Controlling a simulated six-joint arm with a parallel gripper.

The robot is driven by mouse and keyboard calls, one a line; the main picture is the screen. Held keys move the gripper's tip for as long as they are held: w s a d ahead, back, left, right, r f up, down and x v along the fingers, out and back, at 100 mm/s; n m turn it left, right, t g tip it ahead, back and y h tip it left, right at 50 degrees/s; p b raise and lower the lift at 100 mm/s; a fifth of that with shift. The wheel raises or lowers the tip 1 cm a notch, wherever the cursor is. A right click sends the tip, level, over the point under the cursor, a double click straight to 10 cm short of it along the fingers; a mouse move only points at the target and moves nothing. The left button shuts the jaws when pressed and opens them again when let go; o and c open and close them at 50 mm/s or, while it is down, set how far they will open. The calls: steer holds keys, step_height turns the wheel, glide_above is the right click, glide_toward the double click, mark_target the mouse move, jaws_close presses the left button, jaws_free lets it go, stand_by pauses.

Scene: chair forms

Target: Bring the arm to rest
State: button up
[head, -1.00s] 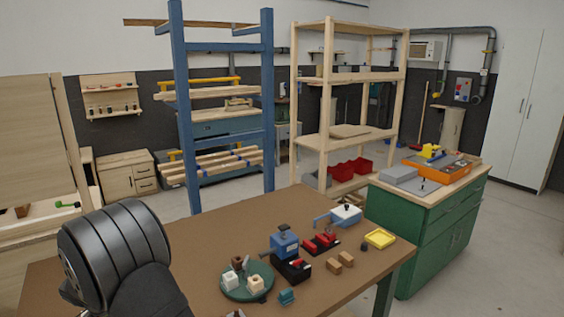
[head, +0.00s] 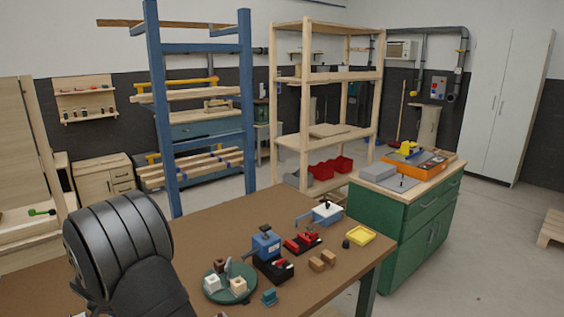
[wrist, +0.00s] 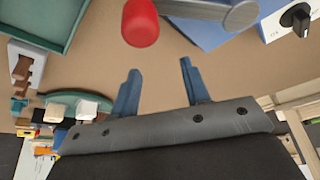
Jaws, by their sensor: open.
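My gripper (wrist: 158,68) shows in the wrist view with its two blue fingers apart. No thing is held between them. A red knob on a grey bar (wrist: 141,24) lies just beyond the fingertips in the picture; I cannot tell how far off it is. My dark, ribbed arm (head: 120,240) fills the lower left of the head view. My gripper does not show there.
The brown table (head: 210,228) carries a green round tray (head: 216,296) with pale blocks, a blue device (head: 265,246), a red clamp (head: 302,243), a white-topped box (head: 327,212), wooden blocks (head: 321,261) and a yellow tray (head: 361,235). The table's left-middle is clear.

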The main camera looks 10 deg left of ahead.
steer(key=shift+w+a+n+y, duration=0.55)
steer(key=shift+w+n, duration=0.3)
steer(key=shift+n, duration=0.45)
steer(key=shift+v, duration=1.3)
steer(key=shift+a, duration=0.1)
